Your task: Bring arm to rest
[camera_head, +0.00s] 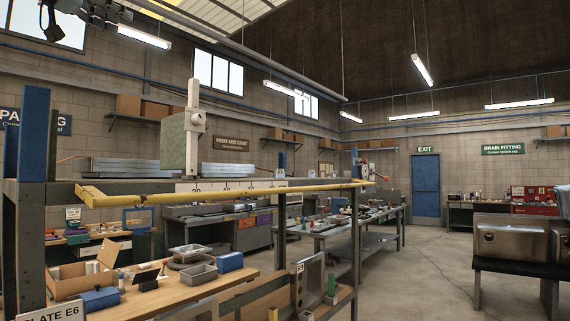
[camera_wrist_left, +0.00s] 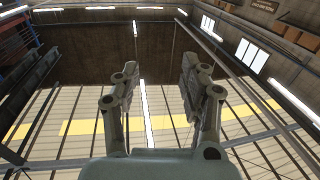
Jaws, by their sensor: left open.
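My left gripper (camera_head: 52,28) shows small and dark at the top left corner of the head view, raised high near the windows and roof. In the left wrist view the gripper (camera_wrist_left: 158,62) points up toward the roof. Its two grey fingers stand apart with nothing between them, so it is open and empty. Part of the left arm is cut off by the top edge of the head view. My right gripper is in neither view.
A rack with a yellow front rail (camera_head: 240,194) crosses the left and middle. A wooden bench (camera_head: 190,289) with trays and boxes stands below it. Steel sinks (camera_head: 511,240) sit on a dark stand at right. The floor (camera_head: 420,275) between is clear.

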